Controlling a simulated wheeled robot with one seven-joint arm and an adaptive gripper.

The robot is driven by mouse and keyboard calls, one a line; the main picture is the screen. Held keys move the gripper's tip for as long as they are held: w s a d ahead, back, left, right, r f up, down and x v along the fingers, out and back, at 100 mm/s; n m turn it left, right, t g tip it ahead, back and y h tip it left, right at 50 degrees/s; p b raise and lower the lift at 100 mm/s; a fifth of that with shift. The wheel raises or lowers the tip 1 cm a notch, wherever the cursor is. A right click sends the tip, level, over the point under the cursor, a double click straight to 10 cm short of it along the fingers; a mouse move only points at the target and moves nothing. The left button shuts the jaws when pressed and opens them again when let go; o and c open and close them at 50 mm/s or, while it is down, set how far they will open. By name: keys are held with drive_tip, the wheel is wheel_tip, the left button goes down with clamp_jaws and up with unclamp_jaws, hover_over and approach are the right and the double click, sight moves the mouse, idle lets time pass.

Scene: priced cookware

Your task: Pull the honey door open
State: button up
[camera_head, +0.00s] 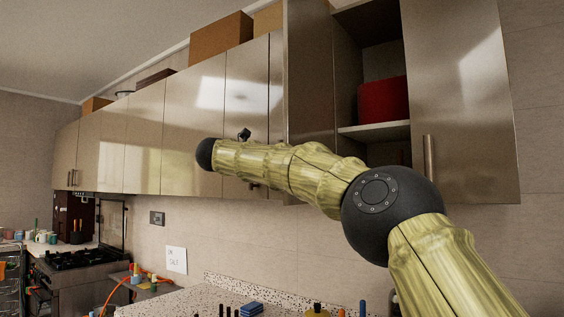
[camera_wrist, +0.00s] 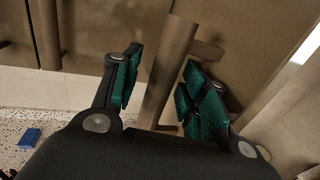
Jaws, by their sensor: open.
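In the wrist view my gripper (camera_wrist: 161,62) is open, with green pads on both fingers. A straight bar handle (camera_wrist: 168,75) stands between the fingers, with a visible gap to the left finger. I cannot tell whether the right finger touches it. The handle is on a brownish honey-toned door (camera_wrist: 250,35). In the head view my arm crosses in front of a row of glossy honey-toned wall cabinet doors (camera_head: 145,130); it hides most of my gripper and the handle there. I cannot tell exactly which door has this handle.
One cabinet stands open with a red box (camera_head: 383,100) on its shelf; the door at its right (camera_head: 460,90) has a long bar handle (camera_head: 429,160). Boxes (camera_head: 220,37) sit on top. Below are a speckled counter (camera_head: 190,300), a blue block (camera_head: 251,309) and a stove (camera_head: 75,258).

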drive_tip(key=shift+a, duration=0.1)
drive_tip(key=v, duration=1.1)
drive_tip(key=shift+s+a, duration=0.25)
drive_tip(key=shift+s, duration=0.05)
